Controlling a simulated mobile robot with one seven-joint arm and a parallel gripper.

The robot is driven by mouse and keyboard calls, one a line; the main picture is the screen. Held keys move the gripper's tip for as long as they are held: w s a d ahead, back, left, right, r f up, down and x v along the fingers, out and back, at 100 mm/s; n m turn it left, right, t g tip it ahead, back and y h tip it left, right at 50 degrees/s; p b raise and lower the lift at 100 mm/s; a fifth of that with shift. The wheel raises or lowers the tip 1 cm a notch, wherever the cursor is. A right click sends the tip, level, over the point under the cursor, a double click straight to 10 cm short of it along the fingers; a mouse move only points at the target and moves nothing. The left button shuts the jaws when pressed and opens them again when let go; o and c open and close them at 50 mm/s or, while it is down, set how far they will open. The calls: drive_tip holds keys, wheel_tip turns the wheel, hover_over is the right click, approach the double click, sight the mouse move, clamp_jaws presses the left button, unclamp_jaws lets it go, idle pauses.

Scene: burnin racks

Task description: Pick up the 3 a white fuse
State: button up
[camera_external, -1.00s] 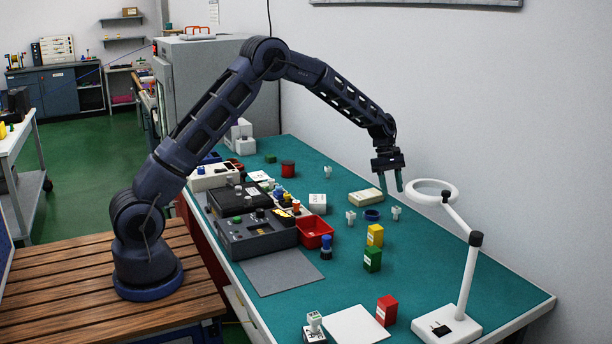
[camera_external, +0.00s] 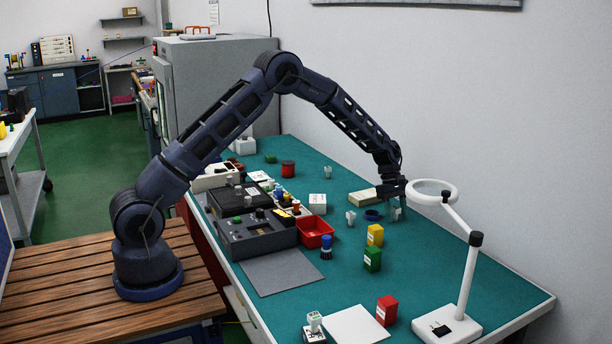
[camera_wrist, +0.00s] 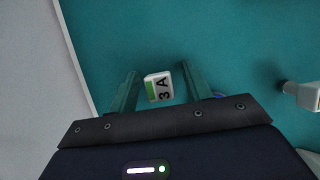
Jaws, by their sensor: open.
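The white 3 A fuse (camera_wrist: 158,88), with a green stripe and black "3 A" marking, stands on the teal mat in the wrist view. My open gripper (camera_wrist: 161,84) has one finger on each side of it, with small gaps visible. In the external view my gripper (camera_external: 398,213) is low over the mat beside the lamp ring, and the fuse (camera_external: 396,214) shows partly between the fingers. Whether the fingers touch the mat cannot be told.
Two similar white pieces stand on the mat, a nearer one (camera_external: 350,217) and a farther one (camera_external: 328,172). A blue ring (camera_external: 372,215) lies just left of my gripper. A cream box (camera_external: 363,197) is behind it. The magnifier lamp (camera_external: 470,260) stands close on the right.

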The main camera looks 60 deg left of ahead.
drive_tip(key=c, duration=1.1)
drive_tip(key=shift+o, duration=0.2)
drive_tip(key=shift+r, duration=0.1)
